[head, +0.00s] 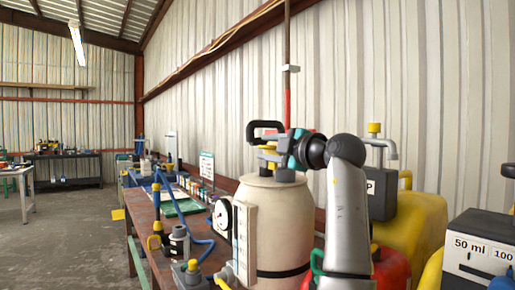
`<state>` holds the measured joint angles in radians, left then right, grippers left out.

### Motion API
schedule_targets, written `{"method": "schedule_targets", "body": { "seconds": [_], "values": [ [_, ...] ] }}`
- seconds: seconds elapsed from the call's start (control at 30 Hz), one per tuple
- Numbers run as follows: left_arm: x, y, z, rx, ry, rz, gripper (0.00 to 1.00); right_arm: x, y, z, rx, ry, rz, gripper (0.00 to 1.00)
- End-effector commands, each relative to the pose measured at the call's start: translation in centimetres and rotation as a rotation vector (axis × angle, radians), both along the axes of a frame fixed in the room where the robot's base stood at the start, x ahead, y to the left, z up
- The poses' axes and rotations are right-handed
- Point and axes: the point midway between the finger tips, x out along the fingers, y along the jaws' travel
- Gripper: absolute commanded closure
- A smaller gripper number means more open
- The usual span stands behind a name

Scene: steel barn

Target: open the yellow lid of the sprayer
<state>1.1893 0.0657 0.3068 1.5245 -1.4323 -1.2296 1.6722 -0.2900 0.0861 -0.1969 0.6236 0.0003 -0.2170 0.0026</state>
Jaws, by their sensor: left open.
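The sprayer is a beige, barrel-shaped tank (272,222) standing right of centre, with a dark band low on its body. A small yellow part (268,153), which looks like its lid, sits on top, below a black loop handle (265,128). My left gripper (284,153) reaches in from the right side of the lid at its height, its arm rising in front of the sprayer's right side. It is open; its fingertips are partly lost against the lid and handle, and I cannot tell whether they touch. My right gripper is not in view.
A gauge with a white panel (244,245) stands before the tank. The workbench (142,212) left of it holds a blue hose (196,228) and fittings. A yellow container (417,228), a red can (391,268) and a labelled box (478,246) crowd the right. Floor is open at left.

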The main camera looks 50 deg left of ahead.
Motion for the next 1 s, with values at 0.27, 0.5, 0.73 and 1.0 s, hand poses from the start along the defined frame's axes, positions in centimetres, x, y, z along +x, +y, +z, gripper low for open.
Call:
{"method": "schedule_targets", "body": {
  "seconds": [0.27, 0.5, 0.73, 1.0],
  "values": [
    [-0.5, -6.5, -0.1, -0.002, 0.002, -0.004, 0.58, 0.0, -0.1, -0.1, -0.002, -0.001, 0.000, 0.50],
    [-0.8, -9.2, 0.0, 0.000, 0.002, -0.001, 0.58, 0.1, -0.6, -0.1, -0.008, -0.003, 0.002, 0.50],
    [-0.8, -9.5, 0.0, -0.001, 0.002, 0.000, 0.58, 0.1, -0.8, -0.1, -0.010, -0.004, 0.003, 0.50],
    [-0.8, -9.5, 0.0, -0.001, 0.002, 0.000, 0.58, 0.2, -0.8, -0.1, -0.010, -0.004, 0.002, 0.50]
  ]
}}
